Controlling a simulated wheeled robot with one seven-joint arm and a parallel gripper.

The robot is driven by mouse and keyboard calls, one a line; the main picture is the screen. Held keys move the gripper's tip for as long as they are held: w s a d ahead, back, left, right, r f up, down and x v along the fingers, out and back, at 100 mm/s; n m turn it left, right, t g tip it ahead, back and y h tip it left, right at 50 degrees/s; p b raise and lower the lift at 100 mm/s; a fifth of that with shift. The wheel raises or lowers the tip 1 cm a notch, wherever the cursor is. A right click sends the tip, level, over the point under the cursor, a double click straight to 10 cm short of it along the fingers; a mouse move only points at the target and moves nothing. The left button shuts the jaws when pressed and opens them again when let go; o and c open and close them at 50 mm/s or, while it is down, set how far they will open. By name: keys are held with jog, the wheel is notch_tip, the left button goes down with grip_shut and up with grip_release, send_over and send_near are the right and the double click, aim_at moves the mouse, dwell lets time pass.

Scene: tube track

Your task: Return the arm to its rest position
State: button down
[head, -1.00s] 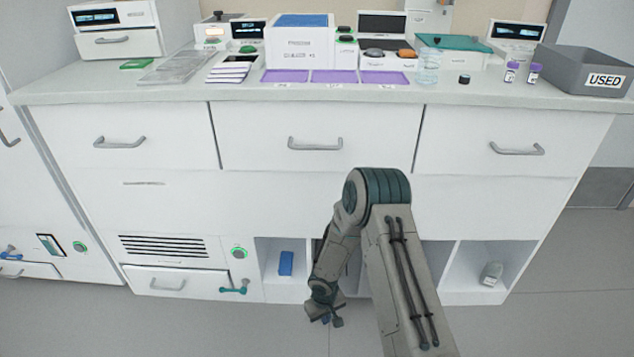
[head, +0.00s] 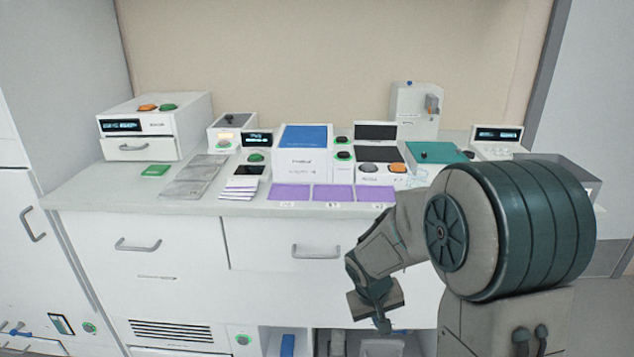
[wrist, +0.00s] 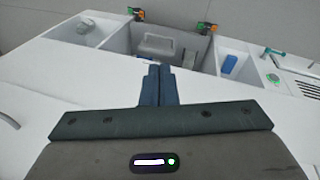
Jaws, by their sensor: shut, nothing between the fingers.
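My gripper (head: 383,318) hangs below the counter's front edge in the head view, in front of the white cabinet, pointing down. In the wrist view its two blue-grey fingers (wrist: 157,85) are together with nothing between them. My arm (head: 470,235) is bent, with its large dark-ringed joint filling the right of the head view and hiding the right end of the counter.
The white counter (head: 90,195) carries devices, purple mats (head: 333,193) and a grey bin (head: 565,178) partly behind my arm. Drawers (head: 140,250) line the front. Open compartments lie below, one with a blue object (wrist: 229,64), another with a grey box (wrist: 157,48).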

jog(key=s+r+y+p, duration=0.1)
jog(key=s+r+p, duration=0.3)
jog(key=r, duration=0.5)
jog(key=s+d+r+m+p, duration=0.1)
jog(key=s+r+p, duration=0.4)
jog(key=s+r, duration=0.3)
jog(key=s+r+m+y+p, duration=0.1)
jog(key=s+r+p, duration=0.3)
jog(key=r, duration=0.7)
jog(key=shift+s+d+r+t+y+p, duration=0.15)
jog(key=shift+s+r+t+y+p, duration=0.2)
jog(key=shift+s, duration=0.6)
